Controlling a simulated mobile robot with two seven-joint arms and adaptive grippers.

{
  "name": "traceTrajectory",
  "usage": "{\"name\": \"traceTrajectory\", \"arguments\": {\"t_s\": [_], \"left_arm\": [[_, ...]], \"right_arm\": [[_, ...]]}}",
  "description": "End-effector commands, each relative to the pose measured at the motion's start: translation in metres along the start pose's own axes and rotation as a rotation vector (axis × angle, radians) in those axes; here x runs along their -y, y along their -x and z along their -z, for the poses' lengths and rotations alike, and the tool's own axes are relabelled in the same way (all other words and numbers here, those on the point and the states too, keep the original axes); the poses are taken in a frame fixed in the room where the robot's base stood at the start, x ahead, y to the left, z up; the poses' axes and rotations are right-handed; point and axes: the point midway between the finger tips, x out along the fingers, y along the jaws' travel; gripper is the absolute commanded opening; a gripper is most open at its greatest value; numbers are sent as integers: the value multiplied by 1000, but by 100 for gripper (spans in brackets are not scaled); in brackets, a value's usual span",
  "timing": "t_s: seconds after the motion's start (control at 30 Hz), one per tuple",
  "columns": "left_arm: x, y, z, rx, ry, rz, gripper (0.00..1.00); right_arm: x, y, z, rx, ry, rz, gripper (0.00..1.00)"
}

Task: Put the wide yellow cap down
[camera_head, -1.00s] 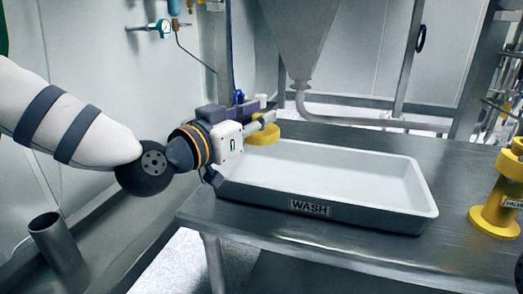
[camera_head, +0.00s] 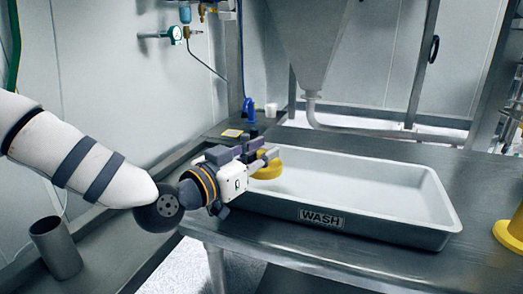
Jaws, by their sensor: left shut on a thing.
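The wide yellow cap (camera_head: 268,171) is held at the fingertips of my left gripper (camera_head: 266,158). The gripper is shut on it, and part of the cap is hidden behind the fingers. The cap shows over the left end of the white wash tray (camera_head: 440,213); I cannot tell whether it touches the tray. My right gripper is not in view.
The tray, labelled WASH, stands on a steel table (camera_head: 345,262). A yellow fitting (camera_head: 511,234) stands at the right edge. Small items, including a blue one (camera_head: 250,109) and a white cup (camera_head: 271,109), are behind the gripper. A steel hopper (camera_head: 312,45) hangs above.

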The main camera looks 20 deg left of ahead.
Motion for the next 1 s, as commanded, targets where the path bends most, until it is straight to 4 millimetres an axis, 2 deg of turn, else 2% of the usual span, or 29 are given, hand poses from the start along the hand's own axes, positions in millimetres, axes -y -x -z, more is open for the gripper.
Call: {"name": "traceTrajectory", "arguments": {"t_s": [0.17,0.2,0.27,0.57,0.67,0.77,1.0], "left_arm": [[0,0,-4,1,0,-1,3],[0,0,-4,1,-1,-1,28],[0,0,-3,0,-1,-1,42],[0,0,-2,-1,-1,-1,42],[0,0,11,-6,-2,0,42],[0,21,14,-4,-1,1,42],[0,89,17,-10,-1,1,42]], "right_arm": [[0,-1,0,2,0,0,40],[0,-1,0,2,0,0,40],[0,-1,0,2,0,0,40],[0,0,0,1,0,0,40],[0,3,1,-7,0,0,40],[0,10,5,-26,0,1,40],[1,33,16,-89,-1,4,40]]}}
